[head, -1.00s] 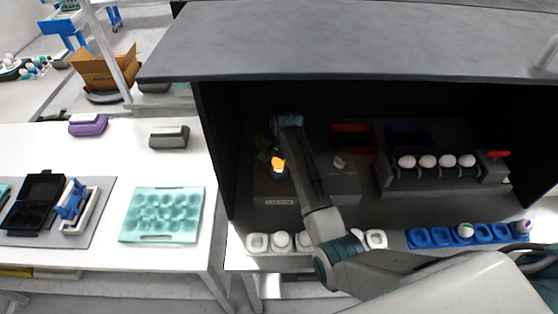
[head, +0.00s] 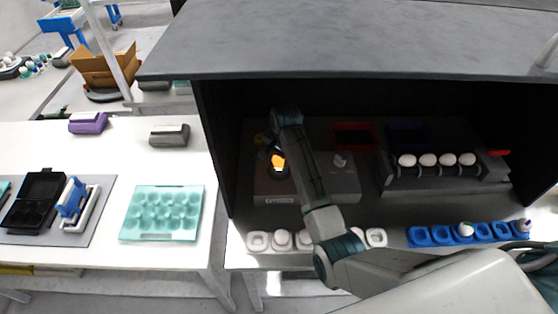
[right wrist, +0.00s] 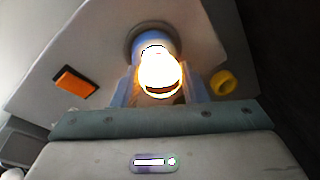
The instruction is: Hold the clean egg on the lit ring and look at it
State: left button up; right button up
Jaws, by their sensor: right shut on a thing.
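The egg (right wrist: 160,72) glows bright white and orange in the right wrist view, lit from the ring (right wrist: 140,36) of the candling box. In the head view the egg (head: 278,160) shows as a small orange glow at the left of the dark booth. My right gripper (right wrist: 158,88) is shut on the egg, with a finger on each side, and holds it at the ring. Whether the egg touches the ring I cannot tell. My left gripper is not in view.
Several white eggs (head: 428,160) lie on a rack at the booth's right. A white cup row (head: 376,238) and a blue cup row (head: 418,238) line the front edge. A teal egg tray (head: 160,238) lies on the left table.

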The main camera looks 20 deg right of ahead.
aim_at(279, 156)
dwell(0.4)
jog(key=shift+r+p, duration=0.35)
jog(key=shift+r, duration=3.15)
